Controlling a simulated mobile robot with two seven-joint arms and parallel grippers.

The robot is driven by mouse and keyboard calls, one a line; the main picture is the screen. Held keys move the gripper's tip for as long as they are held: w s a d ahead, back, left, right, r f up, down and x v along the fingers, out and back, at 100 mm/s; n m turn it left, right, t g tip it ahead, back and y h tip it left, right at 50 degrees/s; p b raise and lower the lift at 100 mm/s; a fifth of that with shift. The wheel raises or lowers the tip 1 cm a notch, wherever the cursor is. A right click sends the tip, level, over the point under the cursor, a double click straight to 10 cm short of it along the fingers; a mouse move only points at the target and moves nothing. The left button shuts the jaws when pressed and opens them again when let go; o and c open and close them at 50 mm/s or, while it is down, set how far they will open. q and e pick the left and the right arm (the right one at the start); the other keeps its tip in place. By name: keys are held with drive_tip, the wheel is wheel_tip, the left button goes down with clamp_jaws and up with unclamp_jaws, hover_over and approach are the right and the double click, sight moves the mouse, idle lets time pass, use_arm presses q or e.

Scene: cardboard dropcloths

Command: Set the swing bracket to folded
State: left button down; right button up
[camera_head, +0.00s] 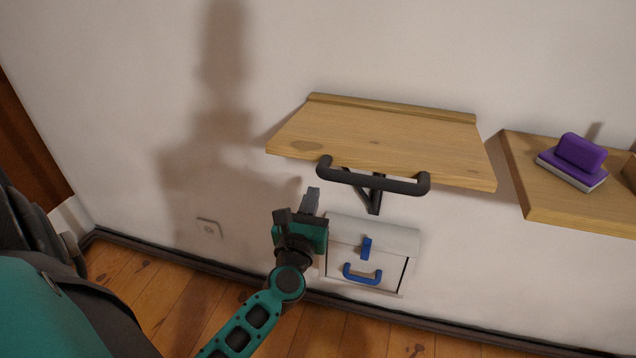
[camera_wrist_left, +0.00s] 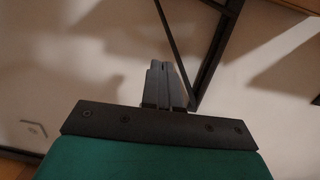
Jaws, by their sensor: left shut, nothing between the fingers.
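The wooden fold-down shelf (camera_head: 385,135) sticks out level from the wall in the head view, with a dark bar handle (camera_head: 375,181) along its front edge. The dark swing bracket (camera_head: 374,200) shows below the shelf; its upper part is hidden behind the handle and board. In the left wrist view, dark bracket bars (camera_wrist_left: 212,58) run beside and beyond the fingers. My left gripper (camera_head: 311,199) is shut and empty, pointing up, left of the bracket and below the shelf's front edge. The wrist view shows its fingers (camera_wrist_left: 165,85) together. I cannot tell whether they touch the bracket. My right gripper is not in view.
A white wall box (camera_head: 400,236) with a blue latch (camera_head: 366,247) and blue handle (camera_head: 362,275) hangs below the bracket. A second wooden shelf (camera_head: 560,207) at the right holds a purple brush (camera_head: 578,158). A wall socket (camera_head: 208,228) is at the left.

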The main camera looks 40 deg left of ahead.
use_arm(q)
drive_tip(key=shift+a+v, duration=0.2)
drive_tip(key=shift+v, duration=1.25)
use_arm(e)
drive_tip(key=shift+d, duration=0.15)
use_arm(q)
drive_tip(key=shift+s, duration=0.1)
drive_tip(key=s+d+m+h, duration=0.1)
drive_tip(key=d+m+h, duration=1.05)
drive_tip(key=m, duration=0.95)
drive_tip(key=s+d+f+m+g, duration=0.6)
drive_tip(key=s+d+f+m, duration=0.15)
drive_tip(key=m, duration=1.25)
drive_tip(key=s+a+r+m+p, duration=0.1)
drive_tip(key=r+p, duration=0.5)
drive_tip(key=p, duration=0.4)
drive_tip(key=s+a+r+m+y+p, duration=0.1)
drive_tip(key=s+a+r+p, duration=0.1)
drive_tip(key=r+p, duration=0.5)
drive_tip(key=p, duration=0.4)
drive_tip(key=shift+a+r+m+g, duration=0.3)
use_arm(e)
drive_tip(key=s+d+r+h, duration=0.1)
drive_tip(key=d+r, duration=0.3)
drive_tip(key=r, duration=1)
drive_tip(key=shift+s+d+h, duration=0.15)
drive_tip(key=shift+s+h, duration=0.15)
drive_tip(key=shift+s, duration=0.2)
